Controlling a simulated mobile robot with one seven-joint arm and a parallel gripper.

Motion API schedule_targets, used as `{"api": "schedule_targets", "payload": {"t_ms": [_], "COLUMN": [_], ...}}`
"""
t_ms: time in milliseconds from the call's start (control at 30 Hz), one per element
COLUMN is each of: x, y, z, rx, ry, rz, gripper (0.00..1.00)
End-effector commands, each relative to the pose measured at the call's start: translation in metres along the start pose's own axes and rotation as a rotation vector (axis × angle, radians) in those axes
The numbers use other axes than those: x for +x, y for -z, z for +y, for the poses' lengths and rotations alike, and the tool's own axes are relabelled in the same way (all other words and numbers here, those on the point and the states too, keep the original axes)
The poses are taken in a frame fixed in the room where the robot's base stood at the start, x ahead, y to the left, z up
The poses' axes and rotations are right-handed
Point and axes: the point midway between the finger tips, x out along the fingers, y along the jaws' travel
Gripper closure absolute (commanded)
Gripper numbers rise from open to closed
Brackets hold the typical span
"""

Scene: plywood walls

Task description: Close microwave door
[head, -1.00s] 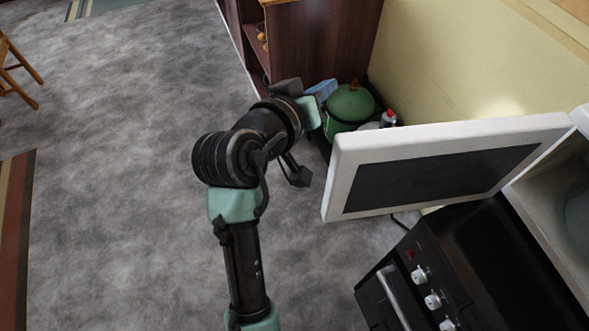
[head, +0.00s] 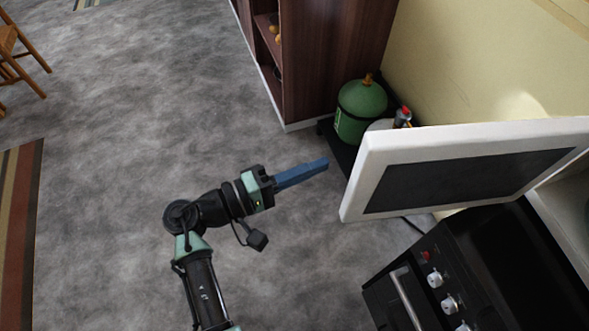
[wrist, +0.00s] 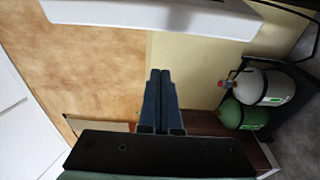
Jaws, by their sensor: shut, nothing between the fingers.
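The microwave door (head: 465,178) is wide open at the right of the head view, a white frame around a dark window. The white microwave body (head: 572,205) is mostly cut off by the right edge. My gripper (head: 325,163) has its blue fingers shut and empty, pointing right at the door's free edge, with a small gap in the picture. In the wrist view the closed fingers of my gripper (wrist: 160,73) point up the picture, and a white slab, apparently the door (wrist: 150,14), crosses the top. Contact with the door is not visible.
A black stove (head: 470,270) with knobs stands below the door. A green gas cylinder (head: 360,108) and a dark wooden cabinet (head: 335,60) stand behind. A wooden chair (head: 20,55) is at far left. Grey floor around my arm is clear.

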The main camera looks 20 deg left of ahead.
Motion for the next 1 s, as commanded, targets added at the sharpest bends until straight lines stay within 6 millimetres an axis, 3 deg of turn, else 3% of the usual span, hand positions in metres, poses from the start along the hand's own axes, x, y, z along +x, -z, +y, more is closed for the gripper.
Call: {"api": "schedule_targets", "payload": {"t_ms": [100,200,500,1000], "x": [0.028,0.043,0.029,0.028], "y": [-0.001,-0.003,-0.034,-0.038], "z": [0.003,0.003,0.002,0.0], "rx": [0.0,-0.001,0.001,0.002], "ry": [0.001,0.001,0.001,0.001], "rz": [-0.004,0.0,0.002,0.002], "gripper": [1.0,1.0,1.0,1.0]}}
